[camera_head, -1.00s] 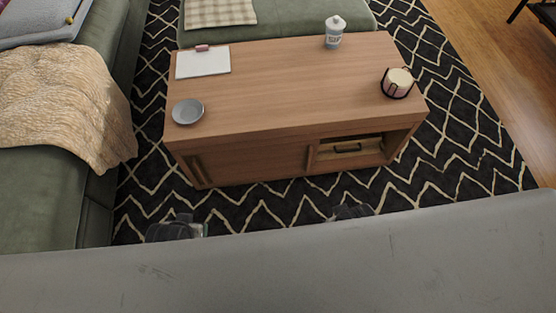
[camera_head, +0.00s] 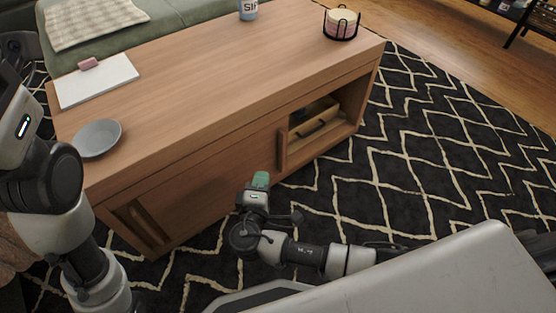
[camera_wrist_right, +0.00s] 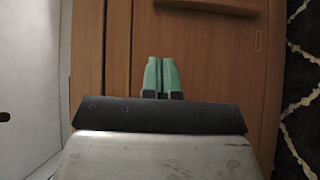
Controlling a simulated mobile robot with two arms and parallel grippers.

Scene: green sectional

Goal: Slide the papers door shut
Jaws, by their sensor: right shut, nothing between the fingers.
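The low wooden coffee table (camera_head: 215,95) has a sliding door (camera_head: 215,178) in its front, with an upright wooden handle (camera_head: 282,150) near its right edge. Right of that handle the front is open, showing a wooden drawer or box (camera_head: 318,122) with a dark pull. Another upright handle (camera_head: 142,222) is at the front's far left. My right gripper (camera_head: 261,179) is low before the door, left of and below the right handle. Its green fingertips (camera_wrist_right: 161,76) are together and empty, facing wood; contact cannot be told. My left arm rises at the left; its fingers do not show.
A green sofa (camera_head: 170,22) stands behind. The patterned rug (camera_head: 440,130) is clear at the right.

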